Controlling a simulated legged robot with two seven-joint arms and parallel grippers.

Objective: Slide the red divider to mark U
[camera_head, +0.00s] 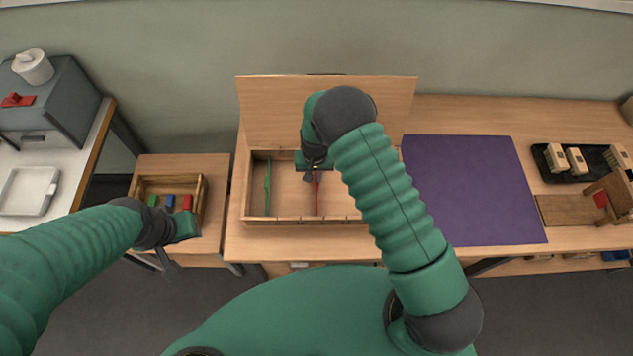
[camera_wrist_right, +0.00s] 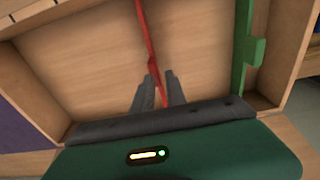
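The red divider (camera_head: 317,196) stands front to back in the open wooden box, near its middle. It also shows in the right wrist view (camera_wrist_right: 147,35). My right gripper (camera_head: 309,175) points down into the box over the red divider. In the right wrist view its two fingers (camera_wrist_right: 160,76) are close together, one on each side of the divider's raised red tab; whether they press on it is unclear. The letter marks cannot be read. My left gripper (camera_head: 170,265) hangs in front of the small left table, away from the box; its finger gap is unclear.
A green divider (camera_head: 267,188) stands near the box's left wall (camera_head: 247,185); it also shows in the right wrist view (camera_wrist_right: 243,50). A raised wooden panel (camera_head: 270,110) is behind the box. A purple mat (camera_head: 465,190) lies right. A small crate (camera_head: 203,195) holds coloured blocks.

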